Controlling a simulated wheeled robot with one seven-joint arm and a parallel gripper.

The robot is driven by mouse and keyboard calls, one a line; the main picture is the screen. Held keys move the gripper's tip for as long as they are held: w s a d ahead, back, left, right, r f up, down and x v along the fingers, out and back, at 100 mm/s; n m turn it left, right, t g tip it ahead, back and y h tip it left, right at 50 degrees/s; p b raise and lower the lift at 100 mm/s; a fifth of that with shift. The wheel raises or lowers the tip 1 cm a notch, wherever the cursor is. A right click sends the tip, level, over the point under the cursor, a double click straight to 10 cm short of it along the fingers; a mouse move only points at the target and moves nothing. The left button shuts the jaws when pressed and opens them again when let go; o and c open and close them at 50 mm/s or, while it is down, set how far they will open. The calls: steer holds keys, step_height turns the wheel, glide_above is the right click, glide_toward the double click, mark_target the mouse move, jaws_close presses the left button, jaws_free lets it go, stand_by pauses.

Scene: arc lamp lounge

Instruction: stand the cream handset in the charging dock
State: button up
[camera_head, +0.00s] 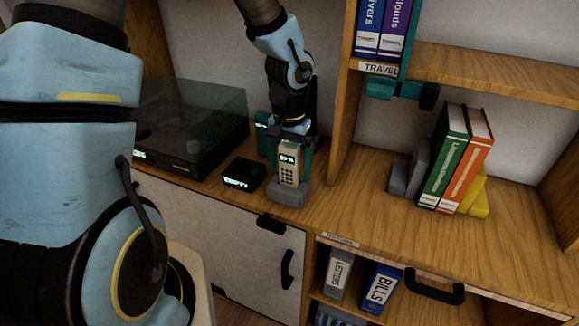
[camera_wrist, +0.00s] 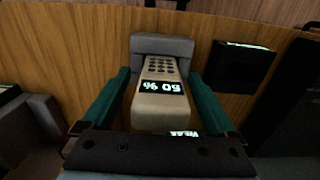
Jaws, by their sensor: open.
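The cream handset (camera_head: 290,170) stands upright in the grey charging dock (camera_head: 287,196) near the front of the cabinet top. Its lit display and keypad face the front. In the wrist view the handset (camera_wrist: 160,108) has its keypad end in the dock (camera_wrist: 162,44), seen from above. My gripper (camera_head: 289,158) is lowered over the handset. Its teal fingers stand open on both sides of the handset, with a visible gap on each side in the wrist view (camera_wrist: 159,88). The inside of the dock is hidden.
A small black box with a lit display (camera_head: 243,175) sits just left of the dock. A turntable with a clear lid (camera_head: 192,125) is farther left. An upright wooden panel (camera_head: 343,120) rises to the right, with leaning books (camera_head: 452,160) beyond it.

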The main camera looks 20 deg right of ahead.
steer(key=shift+f, duration=0.5)
jaws_close()
stand_by(0.4)
